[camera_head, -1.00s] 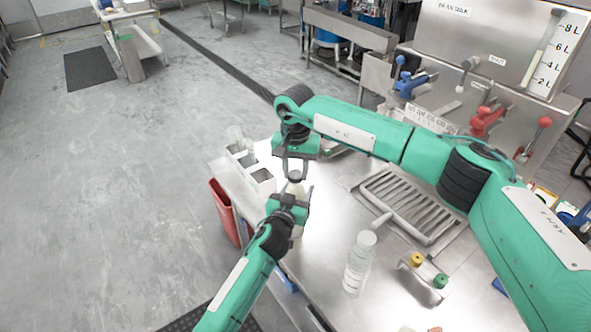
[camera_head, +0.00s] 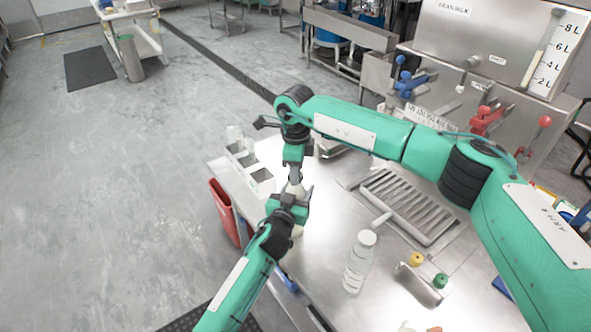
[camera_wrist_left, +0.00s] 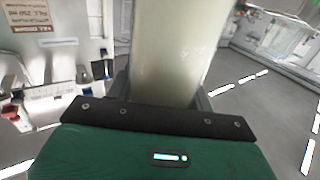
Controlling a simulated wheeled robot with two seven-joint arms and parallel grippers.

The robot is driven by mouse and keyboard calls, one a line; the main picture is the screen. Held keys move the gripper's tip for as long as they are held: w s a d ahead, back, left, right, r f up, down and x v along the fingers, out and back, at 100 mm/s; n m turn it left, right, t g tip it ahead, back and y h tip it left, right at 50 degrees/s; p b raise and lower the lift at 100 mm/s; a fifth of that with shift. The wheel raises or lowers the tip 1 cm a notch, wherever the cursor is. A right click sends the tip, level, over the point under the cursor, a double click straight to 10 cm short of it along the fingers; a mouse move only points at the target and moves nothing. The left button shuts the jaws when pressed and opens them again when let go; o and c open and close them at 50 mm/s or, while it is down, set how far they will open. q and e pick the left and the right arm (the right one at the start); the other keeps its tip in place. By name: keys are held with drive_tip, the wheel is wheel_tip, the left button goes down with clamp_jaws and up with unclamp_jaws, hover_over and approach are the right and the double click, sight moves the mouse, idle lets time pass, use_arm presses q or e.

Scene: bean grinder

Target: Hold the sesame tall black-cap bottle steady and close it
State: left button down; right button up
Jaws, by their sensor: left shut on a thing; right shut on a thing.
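The pale, cream-filled tall bottle (camera_wrist_left: 170,50) stands between the fingers of my left gripper and fills the upper middle of the left wrist view. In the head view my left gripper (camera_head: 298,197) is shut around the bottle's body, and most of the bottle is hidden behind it. My right gripper (camera_head: 295,178) points down from above, shut on the bottle's dark top. The cap is mostly covered by the fingers, so I cannot tell how far it is seated. The bottle looks about upright.
A clear bottle with a white cap (camera_head: 358,265) stands to the right on the steel table (camera_head: 325,245). A drain grate (camera_head: 408,203) lies behind it. White bins (camera_head: 248,165) are at the left edge, with a red container (camera_head: 223,208) beside the table.

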drive_tip(key=m, duration=0.9)
drive_tip(key=shift+m, duration=0.3)
drive_tip(key=m, duration=0.4)
drive_tip(key=shift+m, duration=0.4)
drive_tip(key=m, duration=0.5)
drive_tip(key=o, duration=1.2)
drive_tip(key=shift+c, duration=0.2)
wheel_tip(320, 180, up, 12)
